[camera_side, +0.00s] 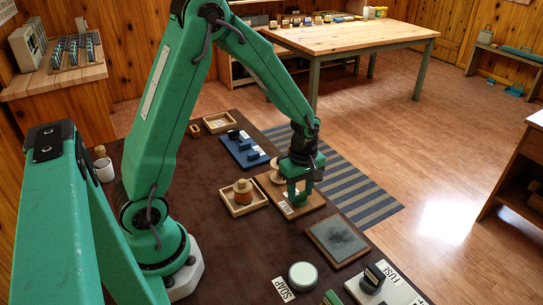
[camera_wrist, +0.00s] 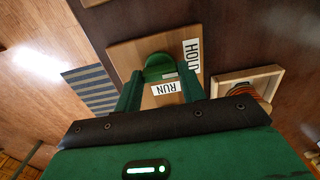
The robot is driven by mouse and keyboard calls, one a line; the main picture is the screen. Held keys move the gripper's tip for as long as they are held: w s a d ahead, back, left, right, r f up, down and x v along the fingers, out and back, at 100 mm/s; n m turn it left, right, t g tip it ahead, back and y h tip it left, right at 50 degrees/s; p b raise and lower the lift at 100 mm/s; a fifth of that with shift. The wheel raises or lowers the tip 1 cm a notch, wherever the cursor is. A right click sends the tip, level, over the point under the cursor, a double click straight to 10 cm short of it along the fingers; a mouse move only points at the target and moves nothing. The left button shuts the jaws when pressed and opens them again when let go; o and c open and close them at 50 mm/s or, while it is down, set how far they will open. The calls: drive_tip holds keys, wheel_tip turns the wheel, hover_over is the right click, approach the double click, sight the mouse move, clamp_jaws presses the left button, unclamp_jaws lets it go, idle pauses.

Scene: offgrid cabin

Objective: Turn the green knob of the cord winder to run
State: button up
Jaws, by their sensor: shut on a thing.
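The cord winder (camera_side: 312,205) is a wooden board on the dark table, under my gripper. Its board also shows in the wrist view (camera_wrist: 126,54). Its green knob (camera_wrist: 158,66) sits between my two fingers, with a HOLD label (camera_wrist: 191,54) to its right and a RUN label (camera_wrist: 166,88) just below it in that view. My gripper (camera_side: 297,198) points down and is shut on the knob; its fingers show in the wrist view (camera_wrist: 160,88) on either side of it. The knob's pointing direction is not clear. In the side view my gripper hides most of the knob.
A wooden tray (camera_side: 236,211) with an orange and tan spool stands left of the winder. A dark framed slate (camera_side: 338,240) lies in front right. A round pale tin (camera_side: 303,275) and a labelled switch panel (camera_side: 385,287) are nearer.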

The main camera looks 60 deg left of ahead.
drive_tip(key=shift+m, duration=0.4)
drive_tip(key=m, duration=0.8)
drive_tip(key=shift+r, duration=0.1)
drive_tip(key=m, duration=0.4)
drive_tip(key=shift+m, duration=2.6)
drive_tip(key=o, duration=1)
drive_tip(key=shift+r, duration=0.1)
